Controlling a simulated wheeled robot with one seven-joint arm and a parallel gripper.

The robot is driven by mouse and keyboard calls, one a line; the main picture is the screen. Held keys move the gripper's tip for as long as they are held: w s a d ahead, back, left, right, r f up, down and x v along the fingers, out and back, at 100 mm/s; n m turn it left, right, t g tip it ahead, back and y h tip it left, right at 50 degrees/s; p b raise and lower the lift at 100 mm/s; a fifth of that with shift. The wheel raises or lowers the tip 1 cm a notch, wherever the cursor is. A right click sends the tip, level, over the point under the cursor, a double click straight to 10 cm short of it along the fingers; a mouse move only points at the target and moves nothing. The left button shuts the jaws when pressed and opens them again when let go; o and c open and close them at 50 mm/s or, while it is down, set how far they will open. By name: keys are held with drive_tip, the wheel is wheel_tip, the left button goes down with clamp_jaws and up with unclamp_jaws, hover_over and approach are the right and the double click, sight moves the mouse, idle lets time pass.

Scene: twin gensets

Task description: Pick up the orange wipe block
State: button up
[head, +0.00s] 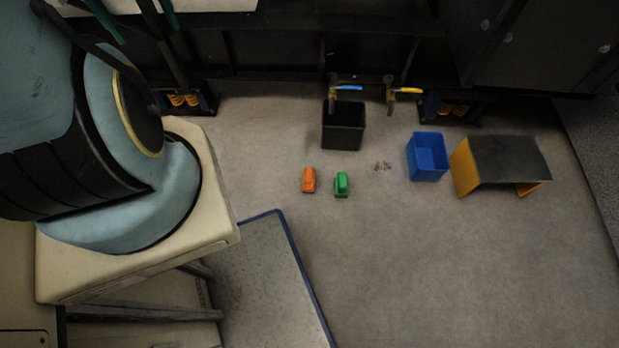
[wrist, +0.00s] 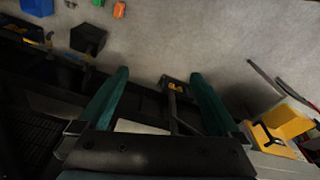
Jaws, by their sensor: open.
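The orange wipe block (head: 309,180) lies on the grey floor in the middle of the head view, just left of a green block (head: 341,184) and apart from it. In the wrist view the orange block (wrist: 119,9) shows small at the top edge. My gripper (wrist: 160,80) has its two green fingers spread wide, with nothing held between them. It is well away from the orange block, over the dark machine frame. In the head view only parts of green fingers show at the top left; the rest is hidden.
A black bin (head: 343,125) stands behind the blocks, below two valves with a blue handle (head: 347,88) and a yellow handle (head: 406,90). A blue bin (head: 427,157) and a black-topped yellow stand (head: 508,160) are to the right. Small bits (head: 382,166) lie nearby.

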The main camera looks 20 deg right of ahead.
sight(310, 174)
drive_tip(key=shift+c, duration=0.3)
